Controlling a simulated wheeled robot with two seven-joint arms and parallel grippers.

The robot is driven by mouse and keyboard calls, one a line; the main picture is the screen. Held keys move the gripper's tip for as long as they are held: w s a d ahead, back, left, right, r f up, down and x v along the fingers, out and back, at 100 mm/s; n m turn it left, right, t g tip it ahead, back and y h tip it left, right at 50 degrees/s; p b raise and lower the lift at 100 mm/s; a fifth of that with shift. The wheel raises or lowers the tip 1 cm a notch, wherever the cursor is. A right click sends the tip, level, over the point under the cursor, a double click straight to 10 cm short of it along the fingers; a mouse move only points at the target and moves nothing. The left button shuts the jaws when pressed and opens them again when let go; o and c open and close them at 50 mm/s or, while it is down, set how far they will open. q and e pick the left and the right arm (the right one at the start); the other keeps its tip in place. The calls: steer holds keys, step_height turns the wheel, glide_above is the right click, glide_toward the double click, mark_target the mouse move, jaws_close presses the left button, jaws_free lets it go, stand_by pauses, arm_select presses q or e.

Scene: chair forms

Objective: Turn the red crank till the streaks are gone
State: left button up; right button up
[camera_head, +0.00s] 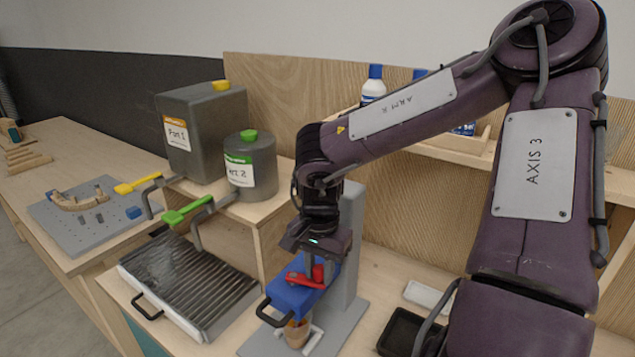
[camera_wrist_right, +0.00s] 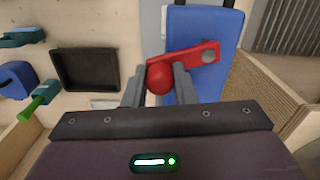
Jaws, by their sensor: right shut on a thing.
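The red crank (camera_head: 303,281) sits on top of the blue mixer head (camera_head: 292,297), on a grey stand (camera_head: 350,240). My right gripper (camera_head: 316,262) reaches down from above and is shut on the crank's round red knob (camera_wrist_right: 160,77). In the right wrist view the knob lies between the two fingers, and the crank arm (camera_wrist_right: 190,57) runs right to a grey pivot. A brownish cup (camera_head: 298,333) stands under the mixer head. Its contents are mostly hidden and too small to tell streaks. My left gripper is not in view.
A ribbed tray (camera_head: 190,280) with a black handle lies left of the stand. Grey containers with a yellow cap (camera_head: 205,130) and a green cap (camera_head: 250,170) stand on a raised shelf. A black tray (camera_head: 402,333) and a white tray (camera_head: 427,296) lie to the right.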

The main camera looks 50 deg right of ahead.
steer(key=shift+d+n, duration=0.1)
steer(key=shift+n, duration=0.2)
steer(key=o, duration=1)
steer(key=shift+w, duration=0.1)
step_height(320, 180, up, 8)
steer(key=shift+f+b, duration=0.1)
steer(key=shift+b, duration=0.65)
